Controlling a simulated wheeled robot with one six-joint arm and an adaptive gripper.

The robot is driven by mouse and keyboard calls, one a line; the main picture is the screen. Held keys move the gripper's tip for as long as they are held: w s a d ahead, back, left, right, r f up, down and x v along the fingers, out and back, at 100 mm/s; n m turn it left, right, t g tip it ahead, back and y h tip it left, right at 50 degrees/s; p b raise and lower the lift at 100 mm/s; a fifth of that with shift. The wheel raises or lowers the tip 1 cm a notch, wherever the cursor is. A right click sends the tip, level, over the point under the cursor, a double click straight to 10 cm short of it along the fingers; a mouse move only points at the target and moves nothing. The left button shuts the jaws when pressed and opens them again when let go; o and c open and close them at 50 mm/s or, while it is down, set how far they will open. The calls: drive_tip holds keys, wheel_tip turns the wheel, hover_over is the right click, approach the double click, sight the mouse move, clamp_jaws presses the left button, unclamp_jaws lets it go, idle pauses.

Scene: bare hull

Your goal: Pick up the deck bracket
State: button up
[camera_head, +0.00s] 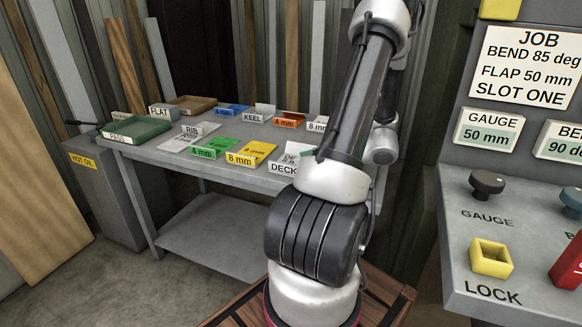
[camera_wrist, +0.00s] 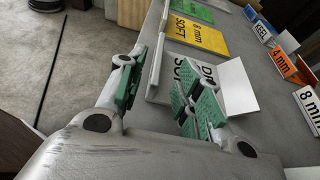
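The deck bracket is a white bent piece with black lettering, at the near right of the grey table in the head view (camera_head: 283,168). Its front lip reads DECK there, and my arm stands just right of it. In the wrist view, its lettered face and raised white flange (camera_wrist: 238,87) show. My gripper (camera_wrist: 160,82) is open, with green-padded fingers apart. The right finger covers part of the bracket's lettered face; the left finger is over the near side, beyond the bracket's thin front lip. I cannot tell whether either finger touches it. In the head view my gripper is mostly hidden behind my arm.
A yellow 8 mm piece (camera_head: 250,152) and a green 4 mm piece (camera_head: 214,147) lie left of the bracket. Orange (camera_head: 288,119) and KEEL (camera_head: 258,113) pieces lie behind. A control panel (camera_head: 505,215) stands at right. A green tray (camera_head: 137,130) is at the table's left end.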

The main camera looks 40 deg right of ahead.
sight(288, 165)
drive_tip(key=x, duration=0.6)
drive_tip(key=shift+w+a, duration=0.25)
drive_tip(key=shift+w, duration=0.05)
clamp_jaws()
